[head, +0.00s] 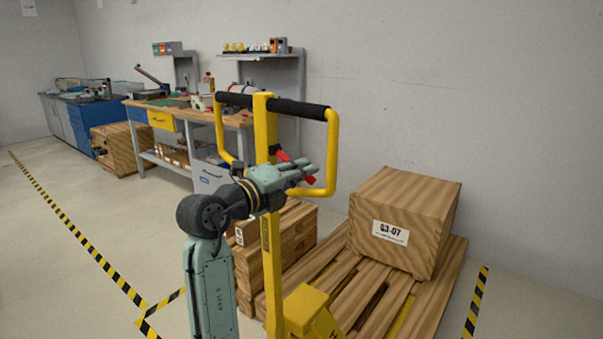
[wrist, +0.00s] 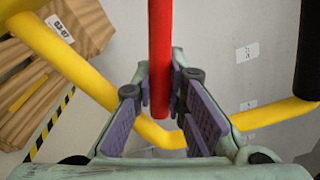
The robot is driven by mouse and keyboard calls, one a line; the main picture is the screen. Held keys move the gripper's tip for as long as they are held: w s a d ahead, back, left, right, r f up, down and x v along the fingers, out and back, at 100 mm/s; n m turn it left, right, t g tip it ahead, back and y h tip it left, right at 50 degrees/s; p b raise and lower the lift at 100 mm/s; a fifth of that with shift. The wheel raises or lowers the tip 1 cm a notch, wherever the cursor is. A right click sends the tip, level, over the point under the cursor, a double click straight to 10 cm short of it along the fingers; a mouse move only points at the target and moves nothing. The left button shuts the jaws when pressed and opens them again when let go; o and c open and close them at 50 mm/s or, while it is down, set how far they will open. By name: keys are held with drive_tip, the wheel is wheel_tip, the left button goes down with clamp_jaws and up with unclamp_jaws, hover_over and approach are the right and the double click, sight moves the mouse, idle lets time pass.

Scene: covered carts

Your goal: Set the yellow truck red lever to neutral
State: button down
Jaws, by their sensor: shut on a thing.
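The yellow truck (head: 264,125) stands in the middle of the head view, with an upright mast and a looped handle with black grips. Its red lever (wrist: 160,45) comes down from the top of the wrist view, its end between my fingers. In the head view, red parts show above and beyond my gripper (head: 303,172), which hides the middle of the lever. In the wrist view my gripper (wrist: 163,88) is shut on the lever, purple pads on either side. The yellow handle bar (wrist: 70,60) passes behind the fingers.
A wooden pallet (head: 340,285) lies beside the truck, bearing a large wooden box (head: 405,220) at the right. Another wooden crate (head: 296,240) is behind the mast. A workbench (head: 180,115) stands farther back left. The left floor is open, with striped tape.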

drive_tip(key=shift+s+d+r+n+b, duration=0.2)
drive_tip(key=shift+r+n+b, duration=0.2)
drive_tip(key=shift+r+n, duration=1.25)
drive_tip(key=shift+n, duration=0.65)
drive_tip(key=c, duration=1.6)
unclamp_jaws()
drive_tip(key=shift+s, duration=0.1)
drive_tip(key=v, duration=1.2)
